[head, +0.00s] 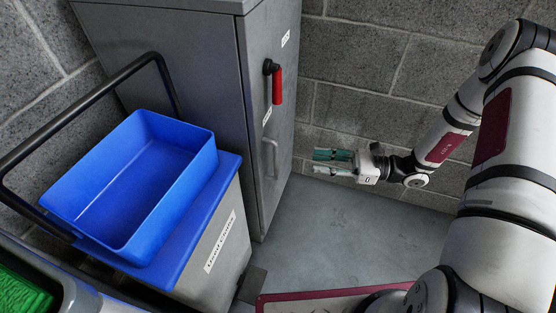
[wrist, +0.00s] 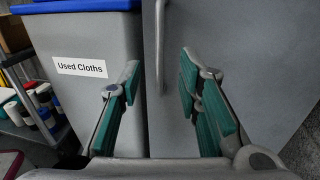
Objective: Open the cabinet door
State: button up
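The grey metal cabinet (head: 190,75) stands against the block wall, and its door (head: 278,125) faces right and looks shut. A red lever (head: 277,85) on a black mount hangs down on the door, with a grey bar handle (head: 269,158) below it. In the wrist view the cabinet door (wrist: 245,50) fills the right side, and the handle (wrist: 160,45) shows above the gap between the fingers. My gripper (head: 325,162) is open and empty, to the right of the door and apart from it. Its green-padded fingers (wrist: 158,100) are spread wide in the wrist view.
A bin labelled "Used Cloths" (head: 222,240) stands left of the door with a blue tray (head: 190,150) on top. A black rail (head: 85,105) runs beside it. Bottles (wrist: 45,100) show at far left in the wrist view. The floor (head: 330,220) before the door is clear.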

jog(key=a+b, duration=0.1)
jog(key=a, duration=0.3)
jog(key=w+a+b, duration=0.1)
jog(key=a, duration=0.3)
jog(key=w+a+b, duration=0.1)
jog(key=a, duration=0.3)
jog(key=shift+w, duration=0.2)
grip_shut()
